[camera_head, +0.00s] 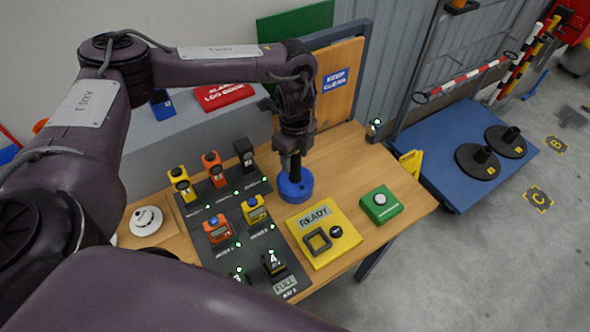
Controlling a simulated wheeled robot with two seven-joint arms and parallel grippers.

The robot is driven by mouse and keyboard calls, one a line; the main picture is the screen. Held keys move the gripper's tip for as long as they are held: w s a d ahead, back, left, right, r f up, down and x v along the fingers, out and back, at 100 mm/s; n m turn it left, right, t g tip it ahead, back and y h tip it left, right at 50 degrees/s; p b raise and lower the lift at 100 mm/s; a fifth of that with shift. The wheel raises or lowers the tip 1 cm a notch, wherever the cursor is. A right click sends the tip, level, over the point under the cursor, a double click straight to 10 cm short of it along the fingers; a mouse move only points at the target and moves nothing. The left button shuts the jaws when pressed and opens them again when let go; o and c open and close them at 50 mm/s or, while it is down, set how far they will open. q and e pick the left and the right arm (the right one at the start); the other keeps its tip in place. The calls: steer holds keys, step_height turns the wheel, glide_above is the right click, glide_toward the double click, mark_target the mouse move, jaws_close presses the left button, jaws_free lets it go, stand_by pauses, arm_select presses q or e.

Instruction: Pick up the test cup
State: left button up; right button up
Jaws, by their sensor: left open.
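A round blue piece (295,188), which looks like the test cup, stands on the wooden table behind the yellow READY board. My left gripper (294,172) points straight down over it, with its dark fingertips at or just above the middle of the blue piece. The gripper is open. The gap between its fingers is hard to see from here, and I cannot tell whether the fingers touch the piece. My right gripper is not in view.
A dark mat with yellow, orange and black devices (213,168) lies left of the blue piece. The yellow READY board (338,247) and a green button box (380,204) sit to its right. A white round detector (146,220) is at the left. A blue platform (440,140) stands beyond the table.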

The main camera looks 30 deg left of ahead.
arm_select(q)
steer(key=shift+d+f, duration=0.1)
steer(key=shift+f, duration=0.9)
jaws_close()
